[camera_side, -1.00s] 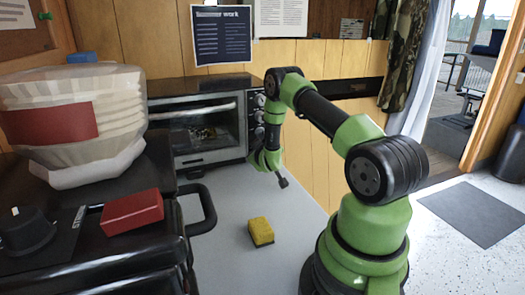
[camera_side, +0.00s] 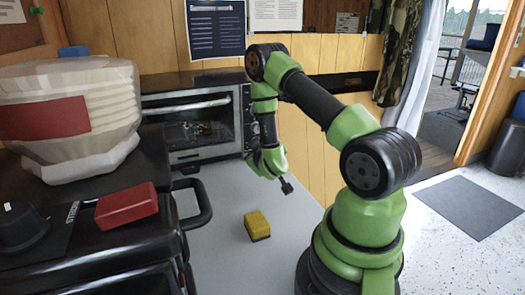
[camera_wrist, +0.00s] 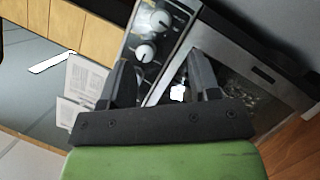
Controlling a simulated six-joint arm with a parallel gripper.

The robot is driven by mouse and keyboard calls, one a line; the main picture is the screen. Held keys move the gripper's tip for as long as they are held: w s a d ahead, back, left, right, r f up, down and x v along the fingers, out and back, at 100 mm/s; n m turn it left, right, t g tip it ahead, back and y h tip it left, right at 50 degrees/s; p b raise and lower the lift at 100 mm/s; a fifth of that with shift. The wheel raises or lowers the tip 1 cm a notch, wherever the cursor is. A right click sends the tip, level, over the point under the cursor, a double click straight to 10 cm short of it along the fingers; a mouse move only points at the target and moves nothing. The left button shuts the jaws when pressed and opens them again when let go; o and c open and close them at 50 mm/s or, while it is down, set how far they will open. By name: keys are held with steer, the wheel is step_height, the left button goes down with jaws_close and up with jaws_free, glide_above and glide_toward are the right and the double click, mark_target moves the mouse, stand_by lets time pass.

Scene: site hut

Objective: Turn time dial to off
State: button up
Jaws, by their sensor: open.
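The toaster oven (camera_side: 188,147) stands at the back of the grey counter, its glass door shut. Its control panel is at the right end, partly hidden by my arm in the side view. In the wrist view two round silver dials show on the panel: an upper dial (camera_wrist: 160,19) and a lower dial (camera_wrist: 145,52). Their labels are too small to read, so I cannot tell which is the time dial. My gripper (camera_wrist: 160,70) is open and empty, its fingers apart in front of the panel's lower part and the door edge. No contact with a dial shows.
A yellow sponge (camera_side: 257,225) lies on the counter (camera_side: 222,210). At left, a black appliance with a handle (camera_side: 204,203) and knob (camera_side: 20,226) carries a red block (camera_side: 127,206) and a large pale stacked container (camera_side: 110,100). The counter around the sponge is clear.

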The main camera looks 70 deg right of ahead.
steer(key=shift+a, duration=0.1)
steer(key=s+d+m+t+y, duration=0.3)
steer(key=m+t+y, duration=0.1)
steer(key=m, duration=0.4)
steer(key=x, duration=0.9)
steer(key=shift+w+d, duration=0.25)
steer(key=shift+w, duration=0.05)
steer(key=c, duration=0.9)
